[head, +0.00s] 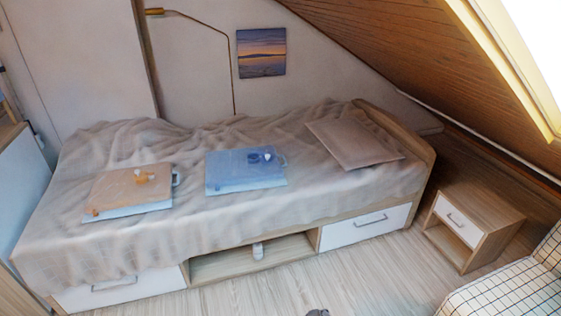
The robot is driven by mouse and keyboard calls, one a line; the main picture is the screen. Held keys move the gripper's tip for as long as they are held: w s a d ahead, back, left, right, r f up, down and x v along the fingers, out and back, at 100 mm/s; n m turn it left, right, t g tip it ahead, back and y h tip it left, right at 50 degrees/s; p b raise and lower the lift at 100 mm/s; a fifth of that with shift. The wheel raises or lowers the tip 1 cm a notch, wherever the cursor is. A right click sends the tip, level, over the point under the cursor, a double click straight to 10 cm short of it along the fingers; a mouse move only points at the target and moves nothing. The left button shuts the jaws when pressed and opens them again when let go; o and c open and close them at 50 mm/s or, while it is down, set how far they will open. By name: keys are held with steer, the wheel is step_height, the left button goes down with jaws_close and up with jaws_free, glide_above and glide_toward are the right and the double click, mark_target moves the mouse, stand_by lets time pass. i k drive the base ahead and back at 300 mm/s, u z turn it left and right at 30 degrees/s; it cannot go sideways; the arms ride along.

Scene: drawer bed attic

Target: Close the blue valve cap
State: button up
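A flat blue inflatable-looking item (228,178) lies on the bed near its middle. A dark blue valve cap (262,156) sits on its top toward the far right corner. At this size I cannot tell whether the cap is open or closed. A similar orange item (120,191) with an orange valve (144,177) lies to its left on the bed. My gripper does not show clearly anywhere in the head view.
A nightstand (478,218) and a checkered seat (510,295) stand right. A small grey shape (317,312) shows at the bottom edge.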

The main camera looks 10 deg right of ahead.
mark_target(265, 159)
steer(key=u, duration=0.15)
steer(key=i, duration=0.85)
steer(key=z, duration=1.35)
steer(key=k, duration=0.15)
steer(key=u, duration=3.1)
